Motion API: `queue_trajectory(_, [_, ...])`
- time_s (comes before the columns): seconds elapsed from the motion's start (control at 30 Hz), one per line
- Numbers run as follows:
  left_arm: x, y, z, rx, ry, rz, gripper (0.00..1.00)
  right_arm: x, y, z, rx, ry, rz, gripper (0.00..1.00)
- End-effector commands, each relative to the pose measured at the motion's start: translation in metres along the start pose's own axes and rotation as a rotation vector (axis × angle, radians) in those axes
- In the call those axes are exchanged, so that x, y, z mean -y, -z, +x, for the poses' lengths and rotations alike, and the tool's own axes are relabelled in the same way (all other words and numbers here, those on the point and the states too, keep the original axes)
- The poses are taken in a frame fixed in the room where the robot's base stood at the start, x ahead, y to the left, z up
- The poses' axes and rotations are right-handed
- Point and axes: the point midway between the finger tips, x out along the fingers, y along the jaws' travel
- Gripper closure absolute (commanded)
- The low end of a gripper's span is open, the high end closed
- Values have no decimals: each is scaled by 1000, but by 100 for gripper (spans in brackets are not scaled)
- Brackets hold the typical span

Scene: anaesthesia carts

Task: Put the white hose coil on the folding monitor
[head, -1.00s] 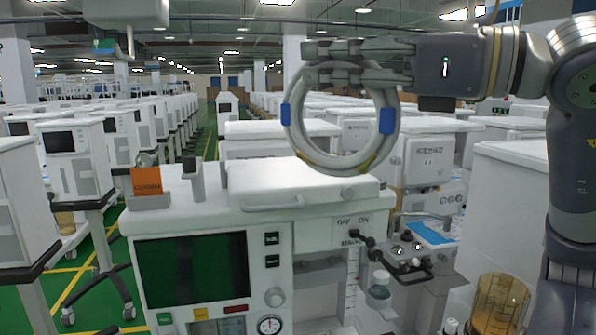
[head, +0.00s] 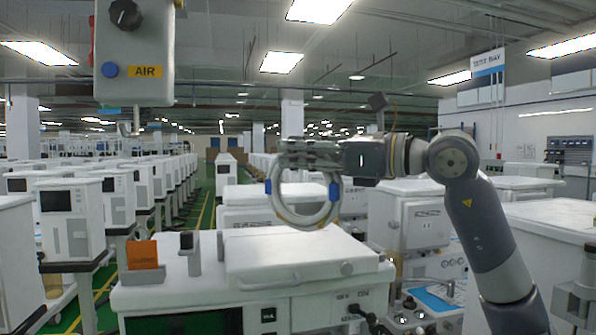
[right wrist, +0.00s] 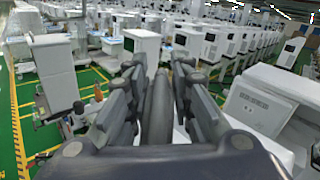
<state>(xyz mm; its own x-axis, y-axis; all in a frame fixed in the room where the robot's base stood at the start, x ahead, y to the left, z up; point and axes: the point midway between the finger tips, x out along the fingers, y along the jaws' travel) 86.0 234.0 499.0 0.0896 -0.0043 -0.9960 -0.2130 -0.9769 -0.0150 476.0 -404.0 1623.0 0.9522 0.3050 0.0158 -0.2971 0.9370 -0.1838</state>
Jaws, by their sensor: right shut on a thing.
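The white hose coil (head: 303,222), a ring with blue bands, hangs upright from my right gripper (head: 285,155). The gripper is shut on its upper part. In the right wrist view the fingers (right wrist: 158,85) close on a grey-looking stretch of the coil (right wrist: 158,108). A flat white panel with a front handle lies on top of the nearest cart; it looks like the folding monitor (head: 275,250), folded down. The coil hangs above and in front of its back edge in the picture; the exact gap cannot be told. My left gripper is not in view.
An orange card (head: 142,254) and a grey post (head: 190,255) stand on the cart top's left. A blue-topped tray (head: 435,300) is to the right. A white AIR box (head: 134,55) hangs at upper left. Rows of carts fill the back.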

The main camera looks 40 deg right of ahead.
Motion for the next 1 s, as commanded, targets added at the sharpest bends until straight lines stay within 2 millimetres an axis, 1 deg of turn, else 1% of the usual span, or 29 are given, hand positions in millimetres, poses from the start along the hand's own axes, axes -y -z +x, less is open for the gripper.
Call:
queue_trajectory(0.03, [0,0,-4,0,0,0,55,5,1,6,-1,-2,5,100])
queue_trajectory(0.07, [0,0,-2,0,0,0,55,7,5,8,-2,-2,4,100])
queue_trajectory(0.1, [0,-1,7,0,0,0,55,3,16,7,-2,-3,2,100])
queue_trajectory(0.13, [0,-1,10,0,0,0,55,2,20,7,-2,-3,2,100])
queue_trajectory(0.2, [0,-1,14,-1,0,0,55,1,28,7,-2,-3,3,100])
queue_trajectory(0.3, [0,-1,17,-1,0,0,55,-1,35,6,0,-2,1,100])
queue_trajectory(0.63, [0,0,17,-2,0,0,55,-1,36,5,1,0,1,100])
queue_trajectory(0.77, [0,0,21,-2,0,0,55,-2,41,5,0,0,1,100])
queue_trajectory(0.8, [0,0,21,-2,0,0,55,-2,41,5,-1,0,1,77])
queue_trajectory(0.87, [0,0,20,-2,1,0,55,-2,40,5,-1,-1,1,63])
queue_trajectory(0.9, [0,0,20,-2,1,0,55,-2,40,5,-1,-1,1,59])
queue_trajectory(1.0, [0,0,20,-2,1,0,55,-2,40,5,-1,-1,1,59])
